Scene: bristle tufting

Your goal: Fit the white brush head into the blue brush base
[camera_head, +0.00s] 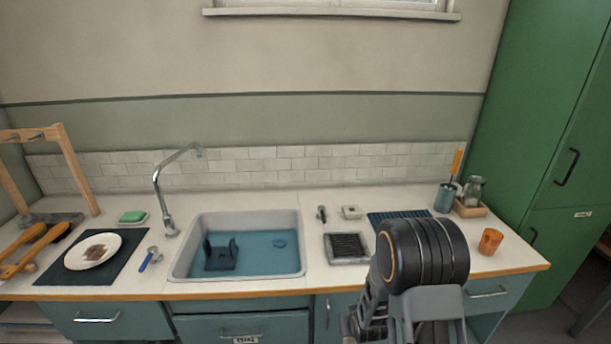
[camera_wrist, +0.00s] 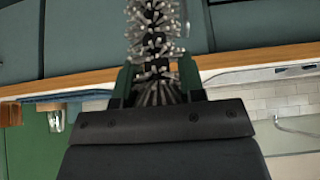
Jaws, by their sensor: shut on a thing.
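In the wrist view my gripper (camera_wrist: 156,80) is shut on a brush head (camera_wrist: 152,35) with pale bristles around a dark core. The bristles stick out between and beyond the two dark green fingers, and the far end is cut off by the picture's top edge. In the head view my arm hides the held brush head. I cannot tell for certain which thing is the blue brush base. A small blue-handled item (camera_head: 150,259) lies left of the sink, and a dark blue bracket-like block (camera_head: 220,255) stands in the sink.
The sink (camera_head: 301,228) holds blue water or has a blue floor; a tap (camera_head: 163,205) stands behind it. A plate (camera_head: 93,250) rests on a dark mat at left. A framed dark grille (camera_head: 347,247), an orange cup (camera_head: 490,241) and a blue pot (camera_head: 444,198) stand on the counter.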

